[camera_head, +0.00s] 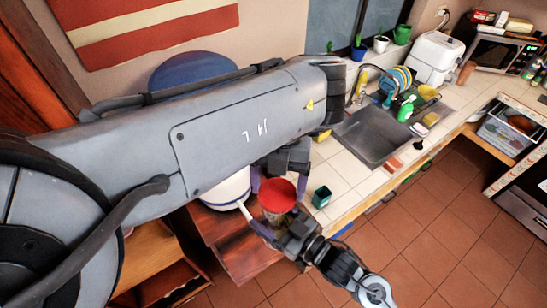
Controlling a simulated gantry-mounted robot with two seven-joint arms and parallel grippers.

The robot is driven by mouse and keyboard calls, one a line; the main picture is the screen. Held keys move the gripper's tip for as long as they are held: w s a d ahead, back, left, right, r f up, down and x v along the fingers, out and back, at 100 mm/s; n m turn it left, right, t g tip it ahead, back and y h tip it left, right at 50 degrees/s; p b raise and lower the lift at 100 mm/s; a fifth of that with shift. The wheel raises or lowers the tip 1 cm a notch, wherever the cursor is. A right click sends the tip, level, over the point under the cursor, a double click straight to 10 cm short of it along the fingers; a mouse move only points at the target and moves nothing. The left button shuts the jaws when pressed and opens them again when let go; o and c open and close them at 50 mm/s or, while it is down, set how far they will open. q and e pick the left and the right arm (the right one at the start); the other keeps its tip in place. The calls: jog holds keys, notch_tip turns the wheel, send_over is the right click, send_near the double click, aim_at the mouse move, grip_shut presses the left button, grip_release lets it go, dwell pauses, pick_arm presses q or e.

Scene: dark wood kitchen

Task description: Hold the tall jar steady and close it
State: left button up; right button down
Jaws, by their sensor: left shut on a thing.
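The tall jar (272,217) has a round red lid (277,194) at its top. Whether the lid is fully seated cannot be told from this angle. My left gripper (279,180) reaches down from behind, with purple fingers on either side of the jar near the lid; it is shut on the jar, its contact partly hidden by the lid. My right gripper (262,230) is at the near lower side of the jar, close to its body. Its finger gap is hidden, so its opening cannot be told.
A white round pot (228,190) stands left of the jar, and a small dark green cup (321,196) stands right on the tiled counter (345,185). The sink (372,135) is farther back. My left arm covers much of the left. The tiled floor (430,255) is clear.

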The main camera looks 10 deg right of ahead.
pick_arm(q)
jog(key=o, duration=0.9)
jog(key=shift+r, duration=0.15)
jog(key=shift+r, duration=2)
jog(key=shift+d+r, duration=0.15)
jog(key=shift+r, duration=0.05)
